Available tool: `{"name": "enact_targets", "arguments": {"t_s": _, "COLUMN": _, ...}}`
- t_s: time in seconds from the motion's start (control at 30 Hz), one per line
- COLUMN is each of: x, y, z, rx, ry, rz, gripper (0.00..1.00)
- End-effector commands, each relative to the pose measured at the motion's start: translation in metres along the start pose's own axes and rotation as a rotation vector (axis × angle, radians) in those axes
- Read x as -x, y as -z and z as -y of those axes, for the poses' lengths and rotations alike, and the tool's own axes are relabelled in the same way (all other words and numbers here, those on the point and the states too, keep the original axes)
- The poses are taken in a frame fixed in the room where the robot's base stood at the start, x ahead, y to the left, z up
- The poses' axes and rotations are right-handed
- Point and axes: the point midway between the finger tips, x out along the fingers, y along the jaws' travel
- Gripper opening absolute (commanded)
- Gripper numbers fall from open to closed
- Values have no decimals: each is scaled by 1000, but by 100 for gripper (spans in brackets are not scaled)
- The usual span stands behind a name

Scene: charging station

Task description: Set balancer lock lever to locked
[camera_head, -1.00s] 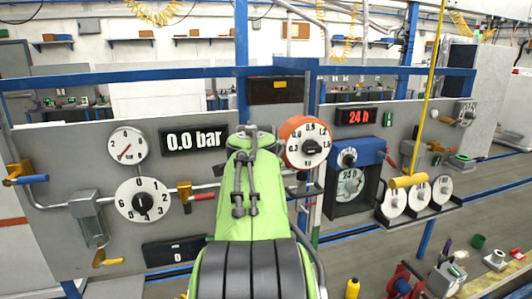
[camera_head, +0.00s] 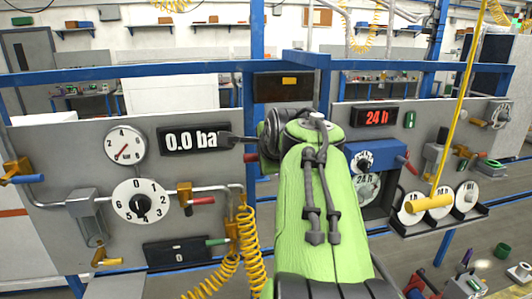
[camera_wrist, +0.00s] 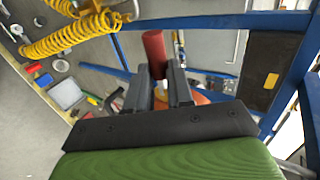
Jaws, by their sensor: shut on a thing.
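My gripper (camera_wrist: 158,68) is shut on a red cylindrical handle (camera_wrist: 154,46), which stands out beyond the fingertips in the wrist view. This looks like the balancer lock lever, but no label on it can be read. In the head view a small red piece (camera_head: 250,157) shows at the left of my green arm, probably the same handle. My arm hides most of the lever's mount and pivot, so I cannot tell its setting. An orange part (camera_wrist: 188,98) lies partly hidden behind the fingers.
Blue frame bars (camera_head: 160,70) cross behind the panel. A black box (camera_head: 283,87) hangs at the frame. Yellow coiled hose (camera_head: 252,255) hangs left of my arm. A red-handled valve (camera_head: 202,200) and a 0.0 bar display (camera_head: 188,139) are on the left panel.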

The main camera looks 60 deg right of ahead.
Motion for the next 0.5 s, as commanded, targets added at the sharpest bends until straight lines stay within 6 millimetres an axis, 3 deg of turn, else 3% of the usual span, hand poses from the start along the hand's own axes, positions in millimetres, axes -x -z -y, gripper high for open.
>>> {"name": "enact_targets", "arguments": {"t_s": 0.4, "x": 0, "y": 0, "z": -1, "rx": -6, "ry": -1, "rz": 3, "gripper": 0}}
{"name": "enact_targets", "arguments": {"t_s": 0.43, "x": 0, "y": 0, "z": -1, "rx": -6, "ry": -1, "rz": 3, "gripper": 26}}
{"name": "enact_targets", "arguments": {"t_s": 0.5, "x": 0, "y": 0, "z": 0, "rx": -6, "ry": 0, "rz": 3, "gripper": 37}}
